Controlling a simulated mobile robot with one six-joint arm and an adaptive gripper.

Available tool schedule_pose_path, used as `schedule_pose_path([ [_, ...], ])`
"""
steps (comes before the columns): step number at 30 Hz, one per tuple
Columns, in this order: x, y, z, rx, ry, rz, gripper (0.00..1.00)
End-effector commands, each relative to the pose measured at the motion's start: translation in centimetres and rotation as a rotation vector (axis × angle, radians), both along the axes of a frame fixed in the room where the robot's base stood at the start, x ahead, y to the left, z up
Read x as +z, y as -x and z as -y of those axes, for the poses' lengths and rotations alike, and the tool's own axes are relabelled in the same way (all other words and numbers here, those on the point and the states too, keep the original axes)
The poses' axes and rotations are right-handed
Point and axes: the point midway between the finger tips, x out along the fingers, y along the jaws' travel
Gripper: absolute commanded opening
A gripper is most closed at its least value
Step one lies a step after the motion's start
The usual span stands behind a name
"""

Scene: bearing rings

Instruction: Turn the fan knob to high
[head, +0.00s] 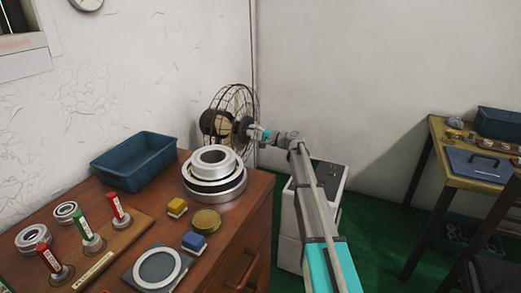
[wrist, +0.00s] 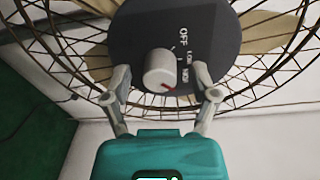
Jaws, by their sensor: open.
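The fan (head: 219,101) stands in the corner, with a wire cage and a dark hub. In the wrist view its dark control plate (wrist: 215,25) fills the upper middle, with the labels OFF, LOW and MED readable. The pale round fan knob (wrist: 158,68) sits on this plate. A red mark on its lower right rim points down and right, below MED. No HIGH label can be read. My gripper (wrist: 161,73) is open, one finger on each side of the knob, with visible gaps. In the head view my gripper (head: 256,134) is at the fan's front.
A wooden cabinet (head: 232,225) at left carries stacked bearing rings (head: 213,181), a blue bin (head: 135,160) and several small items. A white cabinet (head: 335,183) stands under my arm. A second table (head: 444,165) is at right. Green floor lies between.

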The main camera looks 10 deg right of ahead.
Motion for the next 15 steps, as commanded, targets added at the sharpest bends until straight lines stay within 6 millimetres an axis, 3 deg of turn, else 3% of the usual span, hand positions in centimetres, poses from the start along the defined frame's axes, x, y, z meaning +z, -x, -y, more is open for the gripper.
schedule_pose_path([
  [15, -0.02, 0.02, -0.01, -0.001, 0.196, 0.271, 0.76],
])
